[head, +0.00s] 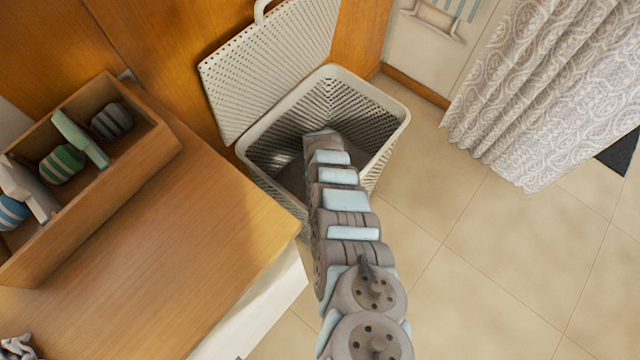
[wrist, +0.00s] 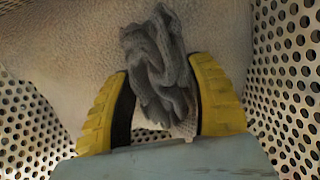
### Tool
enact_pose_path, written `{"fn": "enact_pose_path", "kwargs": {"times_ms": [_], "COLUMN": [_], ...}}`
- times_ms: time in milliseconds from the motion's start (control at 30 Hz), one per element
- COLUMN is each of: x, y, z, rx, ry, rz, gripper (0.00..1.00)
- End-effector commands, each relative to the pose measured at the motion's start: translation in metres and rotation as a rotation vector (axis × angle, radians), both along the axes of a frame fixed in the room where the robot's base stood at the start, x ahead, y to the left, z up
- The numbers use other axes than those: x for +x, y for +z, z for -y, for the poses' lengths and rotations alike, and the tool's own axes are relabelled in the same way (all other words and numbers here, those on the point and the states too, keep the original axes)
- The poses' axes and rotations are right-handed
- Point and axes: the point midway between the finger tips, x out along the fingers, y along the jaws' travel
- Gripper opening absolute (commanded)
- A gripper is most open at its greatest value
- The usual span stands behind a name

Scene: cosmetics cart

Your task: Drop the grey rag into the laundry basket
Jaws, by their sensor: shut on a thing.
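The laundry basket (head: 399,122) is a pale perforated bin standing on the floor with its lid (head: 262,75) tipped open. My arm reaches down into its opening in the head view, and my gripper is hidden there. In the wrist view my gripper (wrist: 165,85) has yellow fingers closed around the crumpled grey rag (wrist: 158,62). The basket's perforated walls (wrist: 290,70) show on both sides of the fingers. A pale cloth-like surface lies beyond the rag. The rag cannot be seen in the head view.
A patterned curtain (head: 545,90) hangs at right.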

Motion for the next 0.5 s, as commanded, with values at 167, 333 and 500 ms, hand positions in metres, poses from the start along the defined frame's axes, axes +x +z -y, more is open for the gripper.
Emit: {"fn": "enact_pose_path", "kwargs": {"times_ms": [167, 333, 500], "x": [0.0004, 0.0, 0.0], "y": [0.0016, -0.0033, -0.0075], "z": [-0.0002, -0.0005, -0.0007], "rx": [0.001, 0.0, 0.0], "ry": [0.0, 0.001, 0.001], "rz": [0.001, 0.0, 0.0], "gripper": [0.39, 0.39, 0.39]}}
